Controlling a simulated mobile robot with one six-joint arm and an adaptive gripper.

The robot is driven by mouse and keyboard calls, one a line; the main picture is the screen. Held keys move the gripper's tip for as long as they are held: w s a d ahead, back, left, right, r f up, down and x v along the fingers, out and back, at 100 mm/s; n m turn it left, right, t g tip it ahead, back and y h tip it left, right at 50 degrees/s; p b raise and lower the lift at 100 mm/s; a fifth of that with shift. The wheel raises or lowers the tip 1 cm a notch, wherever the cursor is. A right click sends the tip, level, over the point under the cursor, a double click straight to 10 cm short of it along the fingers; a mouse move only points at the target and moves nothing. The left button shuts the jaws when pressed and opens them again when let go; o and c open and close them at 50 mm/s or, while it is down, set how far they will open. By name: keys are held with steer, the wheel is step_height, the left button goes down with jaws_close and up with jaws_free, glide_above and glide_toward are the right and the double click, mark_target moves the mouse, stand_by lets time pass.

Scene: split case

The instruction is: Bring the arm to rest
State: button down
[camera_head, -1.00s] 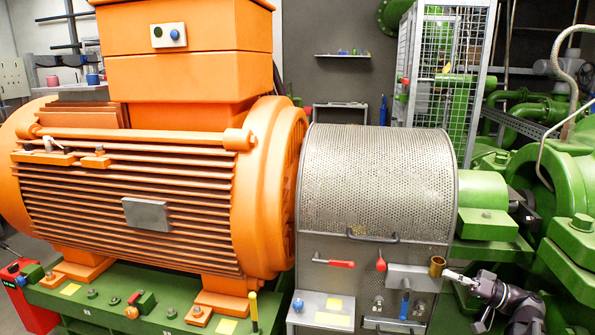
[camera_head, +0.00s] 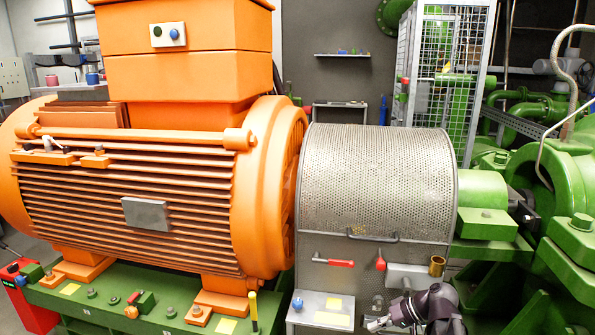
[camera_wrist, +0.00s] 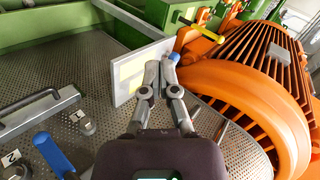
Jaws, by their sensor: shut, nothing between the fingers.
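My gripper (camera_head: 380,324) is at the bottom edge of the head view, in front of the lower part of the perforated guard (camera_head: 375,185). In the wrist view my gripper (camera_wrist: 160,72) has its two fingers brought together at the tips, with nothing held. Its tips appear in front of a light plate with a yellow label (camera_wrist: 140,72); whether they touch it cannot be told. The rest of my arm is mostly out of the head view.
The orange motor (camera_head: 140,190) stands on a green base at left. The guard carries a red-handled tool (camera_head: 335,262), a brass cup (camera_head: 437,266) and a handle (camera_head: 372,238). A blue-handled item (camera_wrist: 52,153) shows in the wrist view. Green pump parts (camera_head: 575,245) fill the right.

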steer(key=s+a+f+g+h, duration=0.25)
steer(key=s+f+h, duration=0.35)
steer(key=h, duration=0.4)
step_height(320, 180, up, 21)
steer(key=p, duration=2.1)
steer(key=shift+w+a+f+m+p, duration=0.15)
steer(key=shift+w+a+m+p, duration=0.15)
steer(key=shift+w+a+m, duration=0.1)
steer(key=shift+t, duration=0.25)
